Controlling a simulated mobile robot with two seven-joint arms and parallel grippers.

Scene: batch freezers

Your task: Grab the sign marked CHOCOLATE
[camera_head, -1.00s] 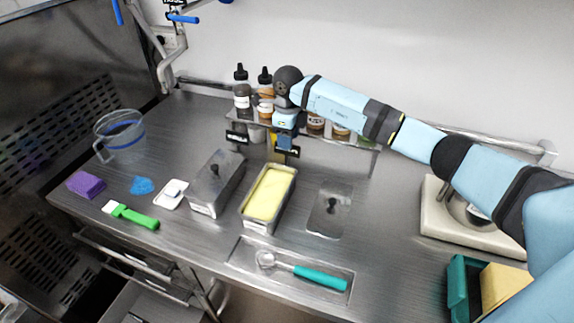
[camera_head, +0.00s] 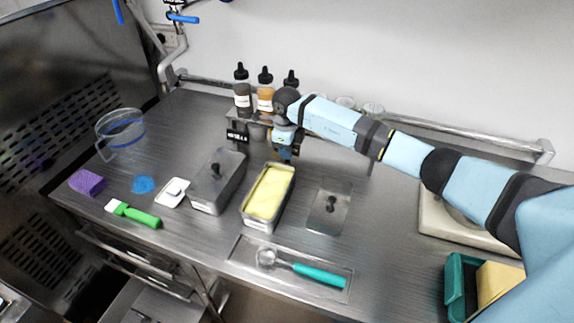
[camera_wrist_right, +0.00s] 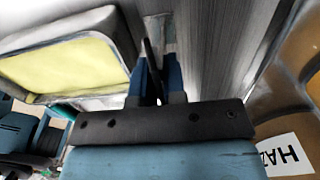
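My right gripper (camera_head: 285,154) is at the front of the bottle shelf, pointing down. In the right wrist view its two blue fingers (camera_wrist_right: 157,80) stand a little apart, with a thin dark plate (camera_wrist_right: 150,62) edge-on between them. This is probably the small black sign beside the gripper; I cannot read it or see contact on both sides. Another small black sign (camera_head: 237,136) with white letters hangs to the left on the shelf front, and its word is too small to read. My left gripper is not in view.
Dark-capped bottles (camera_head: 242,92) stand on the shelf. Below are a lidded metal pan (camera_head: 217,182), an open pan of yellow ice cream (camera_head: 268,192) and a loose lid (camera_head: 329,205). A teal-handled scoop (camera_head: 318,275) lies in front. A jug (camera_head: 121,135) stands left.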

